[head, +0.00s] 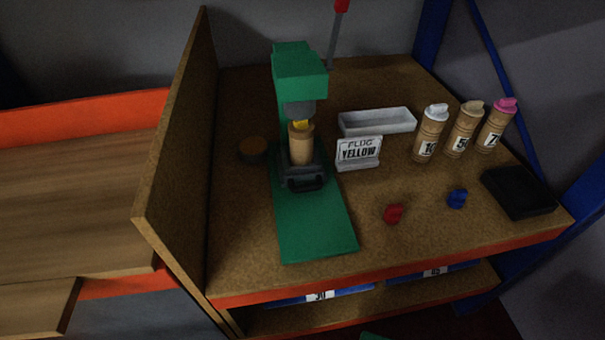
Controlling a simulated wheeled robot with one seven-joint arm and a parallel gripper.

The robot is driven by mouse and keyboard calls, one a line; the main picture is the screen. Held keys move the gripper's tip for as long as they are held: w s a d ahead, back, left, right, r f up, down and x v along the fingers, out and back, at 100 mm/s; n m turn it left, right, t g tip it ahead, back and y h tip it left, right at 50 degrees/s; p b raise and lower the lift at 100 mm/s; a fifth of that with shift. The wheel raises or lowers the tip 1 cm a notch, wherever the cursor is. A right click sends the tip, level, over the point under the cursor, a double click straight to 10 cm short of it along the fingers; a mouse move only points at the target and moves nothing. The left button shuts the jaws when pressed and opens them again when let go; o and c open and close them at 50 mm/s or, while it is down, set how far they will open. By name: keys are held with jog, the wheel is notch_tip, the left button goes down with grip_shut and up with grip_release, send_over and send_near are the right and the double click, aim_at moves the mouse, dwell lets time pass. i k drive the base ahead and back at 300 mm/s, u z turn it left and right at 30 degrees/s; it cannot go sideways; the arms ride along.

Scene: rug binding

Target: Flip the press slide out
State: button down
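The green press (299,72) stands at the back left of the workbench, with its long green base plate (315,225) reaching toward the front. The dark press slide (305,178), with a loop-like handle at its front, sits at the back of the base plate under the press head. A tan cylinder (301,148) with a yellow top (300,125) stands upright on the slide, below the grey ram. A lever with a red knob (342,5) rises behind the press to the right.
A sign reading "PLUG YELLOW" (358,152) and a white tray (377,121) stand right of the press. Labelled bottles (430,133), red (393,213) and blue (457,198) plugs and a black tray (518,191) are farther right. A wooden side panel (180,160) bounds the left.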

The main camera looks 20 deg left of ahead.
aim_at(290, 176)
jog(key=u, duration=0.95)
jog(key=k, duration=0.45)
jog(key=z, duration=0.9)
jog(key=k, duration=0.55)
jog(key=u, duration=0.45)
jog(key=i, duration=0.35)
jog(key=u, duration=0.45)
